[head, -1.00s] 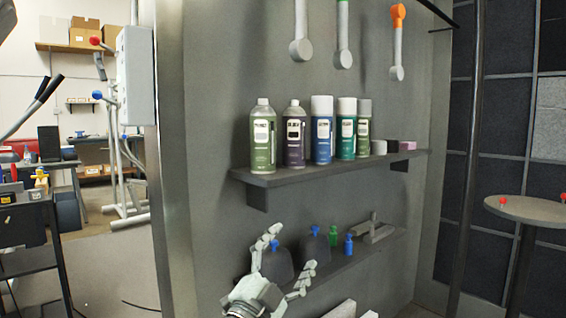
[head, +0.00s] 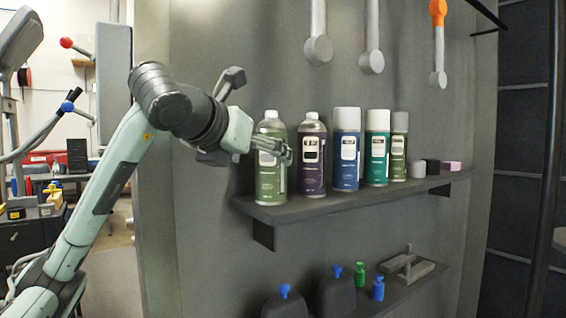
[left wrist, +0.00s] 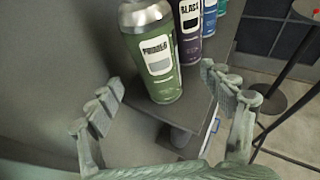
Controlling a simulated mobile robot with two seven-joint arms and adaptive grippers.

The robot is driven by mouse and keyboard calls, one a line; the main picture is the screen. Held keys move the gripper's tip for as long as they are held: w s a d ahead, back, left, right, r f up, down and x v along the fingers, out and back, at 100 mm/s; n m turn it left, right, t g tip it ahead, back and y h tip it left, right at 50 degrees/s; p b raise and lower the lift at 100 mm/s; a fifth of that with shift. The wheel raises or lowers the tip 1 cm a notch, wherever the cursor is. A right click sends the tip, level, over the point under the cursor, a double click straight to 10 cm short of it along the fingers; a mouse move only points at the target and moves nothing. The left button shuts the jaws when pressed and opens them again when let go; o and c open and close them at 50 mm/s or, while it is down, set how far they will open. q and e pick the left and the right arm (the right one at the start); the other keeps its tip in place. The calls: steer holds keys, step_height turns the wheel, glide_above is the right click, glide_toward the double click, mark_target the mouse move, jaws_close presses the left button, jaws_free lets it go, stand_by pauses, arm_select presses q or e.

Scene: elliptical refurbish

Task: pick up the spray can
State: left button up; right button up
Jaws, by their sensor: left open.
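Several spray cans stand upright in a row on the upper shelf: a green one (head: 270,160) at the left end, a dark purple one (head: 312,160), a blue one (head: 346,150), a teal one (head: 376,150) and another green one (head: 398,150). My left gripper (head: 272,150) is in front of the left green can, open. In the left wrist view, this can (left wrist: 155,55), labelled PRIMER, stands ahead between the spread fingers of my left gripper (left wrist: 165,97), whose space is empty. I cannot tell whether a finger touches the can. My right gripper is out of view.
The upper shelf (head: 300,212) has small boxes (head: 450,166) at its right end. Close to the left green can stands the dark purple can (left wrist: 190,20). A lower shelf holds small blue and green bottles (head: 378,289). Tools (head: 318,48) hang above the cans.

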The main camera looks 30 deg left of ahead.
mark_target(264, 162)
arm_select(q)
steer(key=shift+w+a+f, duration=0.1)
steer(key=shift+w+a, duration=0.1)
steer(key=shift+w, duration=0.1)
steer(key=shift+w+a+f, duration=0.15)
steer(key=shift+w+f, duration=0.15)
steer(key=shift+w, duration=0.35)
steer(key=shift+w+f, duration=0.15)
steer(key=shift+w, duration=0.2)
steer(key=p+x, duration=0.1)
steer(key=x, duration=0.2)
steer(key=shift+w+a+f, duration=0.15)
steer(key=shift+w+a, duration=0.05)
steer(key=shift+w, duration=0.1)
steer(key=shift+w+f, duration=0.15)
steer(key=shift+w, duration=0.2)
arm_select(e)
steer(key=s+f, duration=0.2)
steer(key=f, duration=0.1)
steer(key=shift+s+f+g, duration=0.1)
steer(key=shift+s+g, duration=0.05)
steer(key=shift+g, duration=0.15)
arm_select(q)
steer(key=c, duration=1.2)
steer(key=shift+c, duration=1)
